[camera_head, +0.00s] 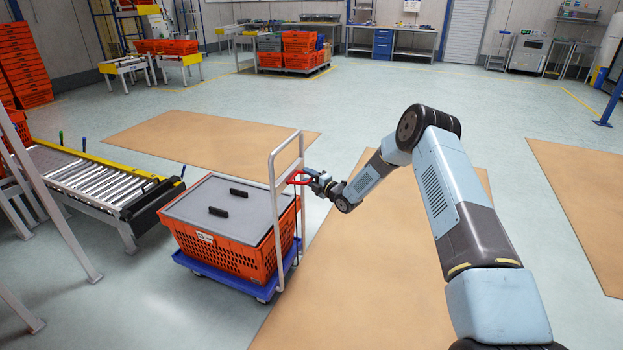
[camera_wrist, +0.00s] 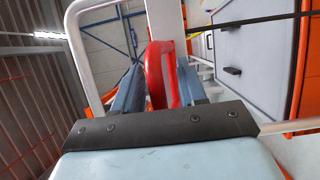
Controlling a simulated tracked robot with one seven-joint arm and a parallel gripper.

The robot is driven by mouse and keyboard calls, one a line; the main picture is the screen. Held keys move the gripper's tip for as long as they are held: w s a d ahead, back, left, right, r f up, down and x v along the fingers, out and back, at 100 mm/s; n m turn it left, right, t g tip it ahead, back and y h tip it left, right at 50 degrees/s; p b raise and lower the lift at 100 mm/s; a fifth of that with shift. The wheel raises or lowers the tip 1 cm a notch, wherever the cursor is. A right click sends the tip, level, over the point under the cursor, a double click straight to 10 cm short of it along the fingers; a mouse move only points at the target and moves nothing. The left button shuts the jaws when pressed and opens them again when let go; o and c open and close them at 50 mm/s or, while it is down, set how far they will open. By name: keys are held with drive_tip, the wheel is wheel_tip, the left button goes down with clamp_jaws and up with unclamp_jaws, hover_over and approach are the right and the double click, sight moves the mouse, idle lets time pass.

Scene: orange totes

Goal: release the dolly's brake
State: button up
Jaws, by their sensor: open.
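The dolly has a blue base (camera_head: 222,275) and a white upright handle frame (camera_head: 275,200). A red brake lever (camera_head: 297,178) sits on the handle's right upright. My gripper (camera_head: 311,179) is at the lever, coming from the right. In the wrist view the red lever (camera_wrist: 158,72) stands between the two blue-grey fingers of my gripper (camera_wrist: 162,82), with the white handle post (camera_wrist: 165,18) behind it. The jaws are open around the lever. I cannot tell whether either finger touches it. The dolly carries an orange tote (camera_head: 228,256) with a grey lid (camera_head: 225,208).
A roller conveyor (camera_head: 85,182) stands left of the dolly. Brown floor mats lie behind (camera_head: 205,135), under my arm (camera_head: 380,270) and at the right (camera_head: 585,200). Stacked orange totes (camera_head: 20,65) stand far left. The floor behind the dolly is largely free.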

drive_tip(key=shift+c, duration=0.3)
clamp_jaws()
drive_tip(key=shift+d, duration=0.55)
drive_tip(key=shift+a, duration=0.6)
